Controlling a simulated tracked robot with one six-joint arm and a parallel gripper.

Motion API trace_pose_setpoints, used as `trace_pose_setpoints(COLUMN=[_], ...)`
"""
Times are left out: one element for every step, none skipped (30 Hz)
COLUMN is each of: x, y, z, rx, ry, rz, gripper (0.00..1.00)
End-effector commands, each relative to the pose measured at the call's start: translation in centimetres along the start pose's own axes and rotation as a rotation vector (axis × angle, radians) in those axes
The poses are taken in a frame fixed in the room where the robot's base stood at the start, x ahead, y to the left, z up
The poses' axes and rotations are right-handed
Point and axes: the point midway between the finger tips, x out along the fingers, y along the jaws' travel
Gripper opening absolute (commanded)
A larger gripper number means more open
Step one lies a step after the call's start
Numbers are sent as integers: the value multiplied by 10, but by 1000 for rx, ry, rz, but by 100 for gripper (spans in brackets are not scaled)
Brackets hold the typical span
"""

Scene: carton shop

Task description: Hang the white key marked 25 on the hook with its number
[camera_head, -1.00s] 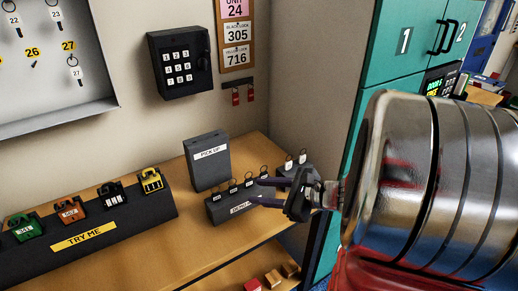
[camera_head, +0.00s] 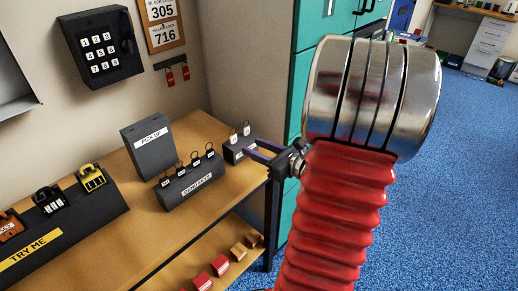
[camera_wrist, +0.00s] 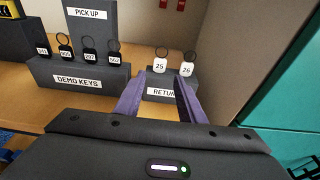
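The white key marked 25 (camera_wrist: 160,65) stands upright with its ring on a dark block labelled RETURN (camera_wrist: 155,92), left of a white key marked 26 (camera_wrist: 187,69). In the head view the two white keys are small, key 25 (camera_head: 234,138) on the left, on the same block (camera_head: 232,155). My gripper (camera_wrist: 155,85) is open, its two purple fingers apart in front of the block, with nothing visible between them. In the head view my gripper (camera_head: 262,150) is just right of the block. The numbered hooks are out of view; only a corner of the grey cabinet (camera_head: 20,108) shows.
A DEMO KEYS block (camera_head: 190,187) with several black keys and a PICK UP box (camera_head: 150,147) stand left of the keys. A keypad (camera_head: 100,45) hangs on the wall. Teal lockers (camera_head: 308,75) rise at the right. Open blue floor (camera_head: 450,180) lies right.

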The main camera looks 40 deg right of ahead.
Motion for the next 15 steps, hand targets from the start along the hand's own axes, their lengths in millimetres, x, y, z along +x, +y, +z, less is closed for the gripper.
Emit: trace_pose_setpoints(x=[3,5,8,10,13,16,18,21,25,27,29,33,36,38,41], y=[0,0,1,1,1,1,1,1,1,1,1,1,1,1,1], z=[0,0,0,0,-1,-1,-1,-1,-1,0,0,0,-1,-1,-1], rx=[0,0,0,0,0,0,0,0,0,0,0,-1,0,0,1], ry=[0,0,1,1,1,1,2,2,2,1,1,1,1,1,1], rz=[2,2,3,3,3,3,3,3,3,2,2,3,3,3,2], gripper=[36,36,36,36,36,36,36,36,36,36,36,36,36,36,36])
